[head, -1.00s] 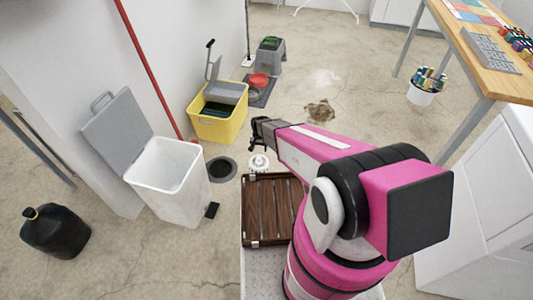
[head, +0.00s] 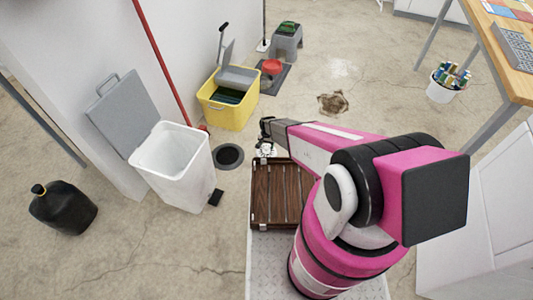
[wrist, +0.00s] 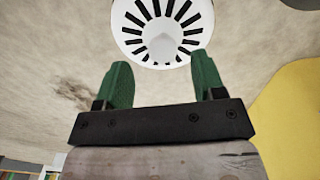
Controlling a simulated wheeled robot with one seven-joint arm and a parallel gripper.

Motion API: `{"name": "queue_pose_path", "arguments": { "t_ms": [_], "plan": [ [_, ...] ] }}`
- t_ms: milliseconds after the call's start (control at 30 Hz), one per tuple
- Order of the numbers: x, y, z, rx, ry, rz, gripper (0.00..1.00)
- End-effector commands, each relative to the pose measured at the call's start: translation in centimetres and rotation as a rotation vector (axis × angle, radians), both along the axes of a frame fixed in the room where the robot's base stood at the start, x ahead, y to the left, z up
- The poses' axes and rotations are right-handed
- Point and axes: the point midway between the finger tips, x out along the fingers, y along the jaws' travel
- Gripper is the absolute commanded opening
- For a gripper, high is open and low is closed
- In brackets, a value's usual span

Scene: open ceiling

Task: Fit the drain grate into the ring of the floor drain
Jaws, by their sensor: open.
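In the wrist view the grate (wrist: 162,52) shows at the top with dark radial slots around a white middle. Its upper edge is cut off there. The floor drain (head: 229,156) is a dark round opening in a grey ring, left of the grate. My gripper (wrist: 163,62) is open and empty, its two green fingers apart with the grate's near rim beyond and between them. In the head view my gripper (head: 265,132) is close to the grate and partly overlaps it.
A white bin (head: 172,165) with its grey lid open stands left of the drain. A yellow tub (head: 226,115) stands behind it. The brown slatted crate (head: 262,215) lies in front of the grate. A broken patch (head: 333,102) marks the floor behind my arm.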

Motion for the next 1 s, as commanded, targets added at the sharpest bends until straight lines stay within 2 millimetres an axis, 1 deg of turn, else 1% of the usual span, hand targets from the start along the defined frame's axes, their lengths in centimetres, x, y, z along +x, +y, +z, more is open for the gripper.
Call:
{"name": "queue_pose_path", "arguments": {
  "t_ms": [33,200,300,533,567,600,667,700,733,1000],
  "plan": [
    [0.1,0.1,-0.8,-0.001,0.001,0.000,0.63],
    [0.3,0.4,-3.2,0.000,0.002,0.000,0.63],
    [0.2,0.3,-4.2,0.000,0.001,0.000,0.63],
    [0.1,0.3,-4.3,0.000,0.000,0.000,0.63],
    [0.1,0.3,-4.3,0.000,0.000,0.000,0.56],
    [0.1,0.3,-4.3,0.000,0.000,0.000,0.43],
    [0.1,0.3,-4.3,0.000,0.000,0.000,0.24],
    [0.1,0.3,-4.3,0.000,0.000,0.000,0.11],
    [0.1,0.3,-4.3,0.000,0.000,0.000,0.06],
    [0.1,0.3,-4.2,0.000,0.000,0.000,0.05]
  ]
}}
